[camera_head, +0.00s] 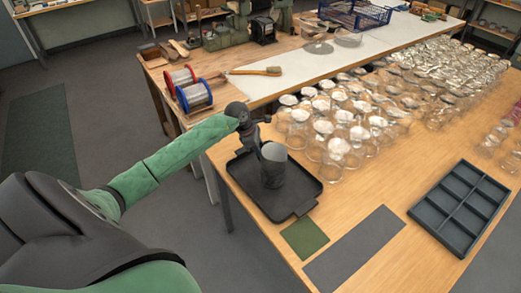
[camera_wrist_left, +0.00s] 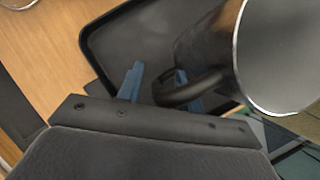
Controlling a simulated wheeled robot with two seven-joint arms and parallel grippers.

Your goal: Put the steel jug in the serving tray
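The steel jug (camera_head: 273,172) is a dark grey, shiny cylinder with a loop handle. In the head view it appears upright within the black serving tray (camera_head: 241,180), at the near-left table corner; its base contact is hard to make out. My left gripper (camera_head: 262,142) is beside the jug's upper part. In the left wrist view the jug (camera_wrist_left: 208,45) is at upper right, over the tray (camera_wrist_left: 100,42). The blue fingers of the left gripper (camera_wrist_left: 158,84) are apart, on either side of the handle's outer part, with a gap visible beside the left finger. My right gripper is not visible.
Many clear glasses (camera_head: 338,147) stand behind and right of the tray. A green mat (camera_head: 304,238), a grey mat (camera_head: 354,248) and a compartment tray (camera_head: 461,207) lie nearer. Wire spools (camera_head: 194,97) and a brush (camera_head: 256,71) are on the far bench.

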